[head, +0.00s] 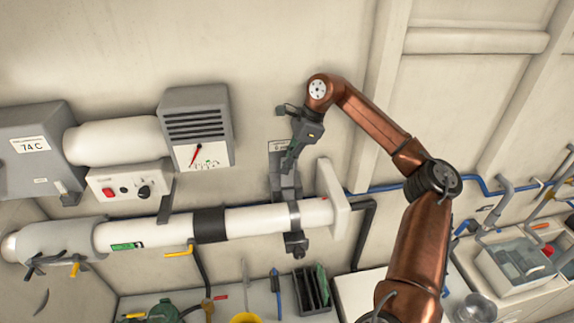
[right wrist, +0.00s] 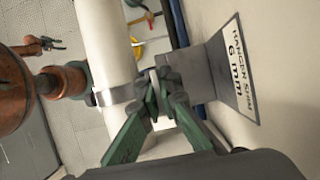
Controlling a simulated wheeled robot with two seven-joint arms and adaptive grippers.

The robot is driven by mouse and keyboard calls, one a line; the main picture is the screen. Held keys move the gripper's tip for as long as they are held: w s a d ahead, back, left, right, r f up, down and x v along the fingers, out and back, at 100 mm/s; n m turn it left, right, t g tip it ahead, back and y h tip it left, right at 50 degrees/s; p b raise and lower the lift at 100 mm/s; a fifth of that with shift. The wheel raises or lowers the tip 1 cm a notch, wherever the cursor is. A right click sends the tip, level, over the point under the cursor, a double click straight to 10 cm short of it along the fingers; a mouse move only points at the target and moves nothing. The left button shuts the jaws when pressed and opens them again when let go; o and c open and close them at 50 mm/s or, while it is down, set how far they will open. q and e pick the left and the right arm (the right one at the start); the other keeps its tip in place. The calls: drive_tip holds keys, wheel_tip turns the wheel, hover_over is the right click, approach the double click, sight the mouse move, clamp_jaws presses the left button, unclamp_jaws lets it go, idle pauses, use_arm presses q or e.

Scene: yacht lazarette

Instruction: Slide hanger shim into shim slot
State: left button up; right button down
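My right gripper (head: 288,168) points down at the grey hanger bracket (head: 277,186) on the wall, above the white pipe. In the right wrist view its green-padded fingers (right wrist: 160,85) come together with a narrow pale piece, apparently the hanger shim (right wrist: 154,80), between their tips. The shim is mostly hidden by the fingers. The bracket's grey plate (right wrist: 220,70) carries a label reading HANGER SHIM 6 mm (right wrist: 236,63). The shim slot is hidden behind the fingertips, and I cannot tell whether the shim is inside it.
The white pipe (head: 265,219) runs below the bracket, with a metal strap (head: 294,214) around it. A grey gauge box (head: 197,128) and a switch panel (head: 130,187) are to the left. A blue line (head: 385,187) runs along the wall at right. Tools and bins lie below.

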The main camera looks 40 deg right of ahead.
sight(284, 186)
drive_tip(key=shift+f+b, duration=2.1)
drive_tip(key=shift+f, duration=1.2)
idle(0.6)
drive_tip(key=c, duration=2.1)
unclamp_jaws()
drive_tip(key=shift+s, duration=0.1)
drive_tip(key=shift+f, duration=0.1)
drive_tip(key=shift+r, duration=0.25)
drive_tip(key=shift+v, duration=5.85)
